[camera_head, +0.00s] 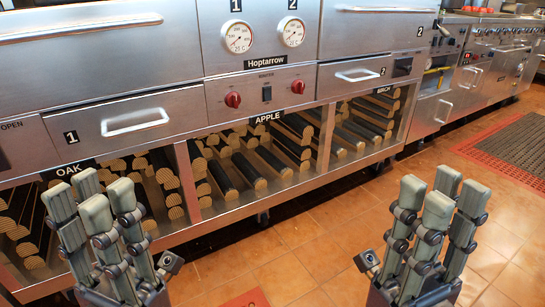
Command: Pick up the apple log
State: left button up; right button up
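The apple logs (250,168) lie stacked in the middle compartment under the label "APPLE" (265,118), with dark bark and pale cut ends facing me. My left gripper (103,217) is open and empty, in front of the oak compartment and apart from the logs. My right gripper (431,216) is open and empty above the tiled floor, to the right of the apple compartment and apart from it.
Oak logs (36,262) fill the left compartment and birch logs (363,130) the right one. The steel grill (180,105) with knobs and drawers stands above. A dark mat (512,148) lies at the right.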

aim_at(277, 166)
jog(key=i+l+u, duration=0.15)
jog(key=u, duration=0.9)
jog(key=i+l+u, duration=0.35)
jog(key=l, duration=0.5)
jog(key=l+u, duration=0.3)
jog(key=l, duration=0.55)
jog(key=l+u, duration=0.35)
jog(key=l, duration=0.55)
jog(key=i+l, duration=0.1)
jog(key=l, duration=0.25)
jog(key=i+l, duration=0.1)
jog(key=l, duration=0.2)
jog(key=i+l, duration=0.1)
jog(key=l, duration=0.25)
